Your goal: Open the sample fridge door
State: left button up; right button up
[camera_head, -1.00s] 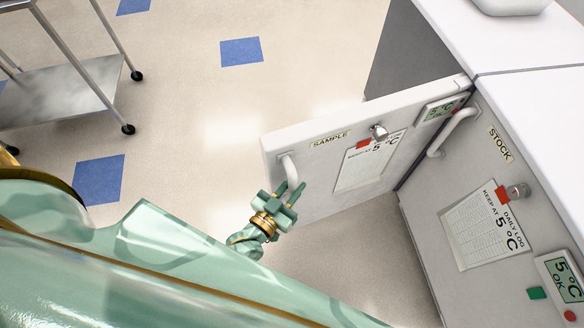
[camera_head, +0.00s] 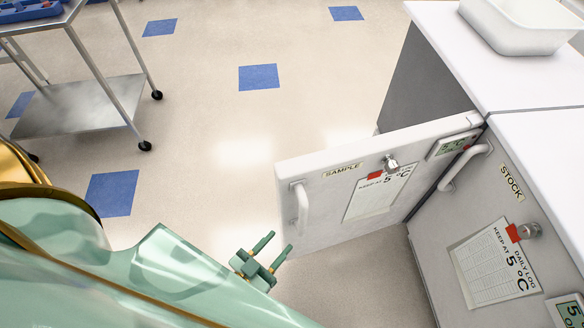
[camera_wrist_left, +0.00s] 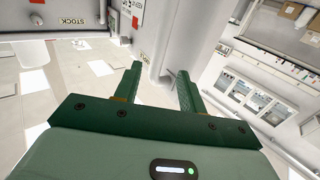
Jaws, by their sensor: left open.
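The sample fridge door (camera_head: 330,200), white with a "SAMPLE" label, stands swung wide open from the cabinet in the head view. Its vertical handle (camera_head: 300,207) is near the free edge at the left. My left gripper (camera_head: 277,247) is open and empty, below and left of the handle, apart from it. In the left wrist view the two green fingers (camera_wrist_left: 158,88) are spread, with a white door-like surface beyond them. The fridge interior is hidden behind the door. My right gripper is not in view.
The stock fridge door (camera_head: 500,235) is closed at the right, with its own handle (camera_head: 464,166). A white counter (camera_head: 450,50) holds a white basin (camera_head: 520,30). A metal cart (camera_head: 80,108) stands at the left. The floor between is clear.

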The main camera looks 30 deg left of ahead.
pick_arm(q)
jog(key=s, duration=0.3)
jog(key=s+a, duration=0.1)
jog(key=s, duration=0.1)
jog(key=shift+s, duration=0.1)
dwell(0.4)
